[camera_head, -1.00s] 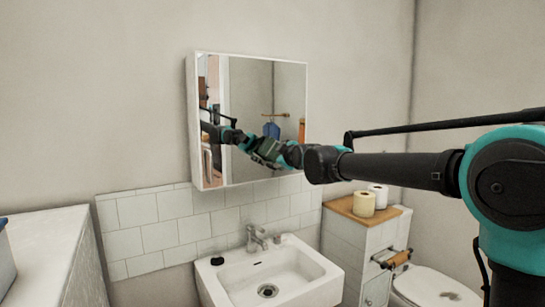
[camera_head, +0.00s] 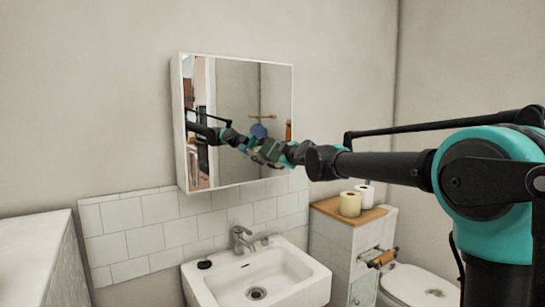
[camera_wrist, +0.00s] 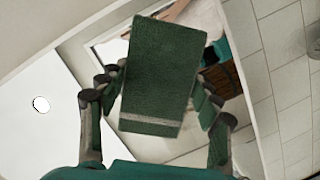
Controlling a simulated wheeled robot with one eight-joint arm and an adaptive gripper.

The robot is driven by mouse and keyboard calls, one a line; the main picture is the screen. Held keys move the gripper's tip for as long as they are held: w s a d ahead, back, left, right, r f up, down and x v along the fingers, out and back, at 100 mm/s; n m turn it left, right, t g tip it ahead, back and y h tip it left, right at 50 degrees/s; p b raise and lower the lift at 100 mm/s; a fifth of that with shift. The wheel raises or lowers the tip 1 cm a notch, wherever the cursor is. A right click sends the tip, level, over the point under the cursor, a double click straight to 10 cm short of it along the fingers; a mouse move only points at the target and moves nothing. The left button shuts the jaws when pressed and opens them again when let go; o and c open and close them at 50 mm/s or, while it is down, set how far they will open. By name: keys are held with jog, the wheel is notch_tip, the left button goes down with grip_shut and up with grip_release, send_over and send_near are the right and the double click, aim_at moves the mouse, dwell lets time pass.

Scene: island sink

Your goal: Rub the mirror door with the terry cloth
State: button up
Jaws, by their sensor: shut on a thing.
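The terry cloth (camera_wrist: 162,75) is a dark green, thick folded piece with a pale stripe near one end. My gripper (camera_wrist: 158,88) is shut on it, with a finger on each side in the wrist view. The mirror door (camera_head: 225,85) is the front of a white-framed cabinet on the wall above the sink. In the head view the cloth (camera_head: 268,150) shows in front of the lower right part of the mirror, by its right edge. Reflections of my arm overlap there, so I cannot tell whether the cloth touches the glass.
A white sink (camera_head: 300,270) with a tap (camera_head: 241,240) stands below the mirror. Toilet paper rolls (camera_head: 350,204) stand on a wooden-topped cabinet (camera_head: 325,207) to the right, beside a toilet (camera_head: 425,285). A white counter (camera_head: 35,245) is at the left. Tiles (camera_head: 150,212) line the wall.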

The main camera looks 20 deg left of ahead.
aim_at(247, 157)
jog(key=shift+w, duration=0.1)
jog(key=shift+a, duration=0.1)
jog(key=shift+s+a, duration=0.85)
jog(key=shift+s, duration=0.2)
jog(key=shift+s+a, duration=0.8)
jog(key=shift+s, duration=0.3)
jog(key=shift+s+a, duration=0.85)
jog(key=shift+s, duration=0.2)
jog(key=shift+s+a, duration=1.3)
jog(key=shift+s, duration=0.1)
jog(key=shift+w+d+f+v, duration=0.1)
jog(key=shift+d+f+v, duration=0.05)
jog(key=shift+v, duration=0.8)
jog(key=shift+w+d+f+v, duration=0.1)
jog(key=shift+d+f+v, duration=0.05)
jog(key=shift+v, duration=0.8)
jog(key=shift+w+d+f+v, duration=0.1)
jog(key=shift+d+f+v, duration=0.05)
jog(key=shift+v, duration=0.8)
jog(key=shift+s+d, duration=0.1)
jog(key=shift+d, duration=0.05)
